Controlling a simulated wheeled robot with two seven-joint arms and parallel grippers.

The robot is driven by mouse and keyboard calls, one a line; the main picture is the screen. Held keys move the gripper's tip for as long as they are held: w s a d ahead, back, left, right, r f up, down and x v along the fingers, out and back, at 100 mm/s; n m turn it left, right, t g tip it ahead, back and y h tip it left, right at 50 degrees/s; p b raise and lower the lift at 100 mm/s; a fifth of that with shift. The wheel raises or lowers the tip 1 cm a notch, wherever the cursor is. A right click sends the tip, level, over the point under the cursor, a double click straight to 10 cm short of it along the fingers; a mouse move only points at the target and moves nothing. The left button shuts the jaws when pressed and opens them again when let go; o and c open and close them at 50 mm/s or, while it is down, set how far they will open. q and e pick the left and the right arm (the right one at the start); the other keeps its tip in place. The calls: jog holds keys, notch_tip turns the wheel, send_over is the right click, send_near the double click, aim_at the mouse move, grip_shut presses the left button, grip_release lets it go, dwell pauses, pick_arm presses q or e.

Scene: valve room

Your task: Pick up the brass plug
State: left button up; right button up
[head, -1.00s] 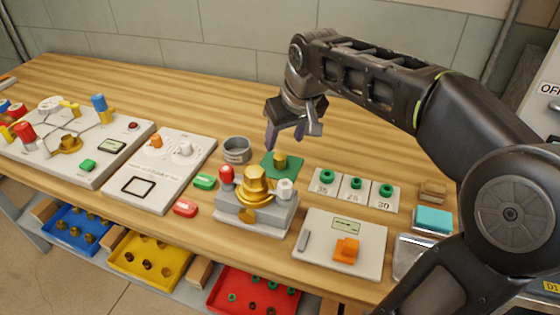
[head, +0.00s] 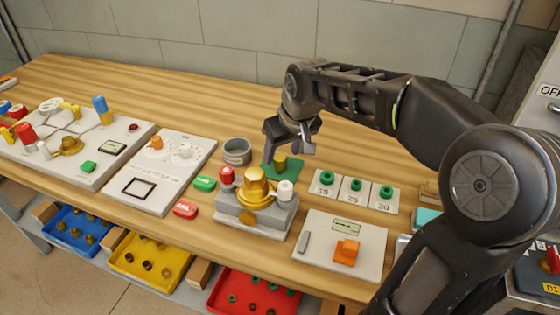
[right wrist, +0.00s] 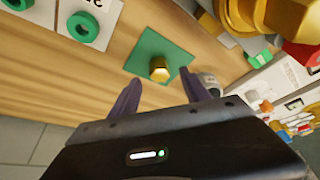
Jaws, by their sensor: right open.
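The brass plug (head: 280,162) stands upright on a small green mat (head: 270,171) on the wooden bench, behind the brass valve. It also shows in the right wrist view (right wrist: 159,68), on the green mat (right wrist: 176,51). My right gripper (head: 288,152) is open and empty, just above and behind the plug. In the right wrist view its two fingers (right wrist: 163,92) point toward the plug, one to each side and apart from it. My left gripper is in neither view.
The brass valve (head: 257,190) on its grey block (head: 240,213) stands close in front of the mat. A grey cup (head: 237,152) is to the left. Cards with green rings (head: 355,194) lie to the right. The bench behind is clear.

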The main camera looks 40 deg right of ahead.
jog(key=shift+x, duration=1.1)
jog(key=shift+c, duration=0.4)
grip_shut()
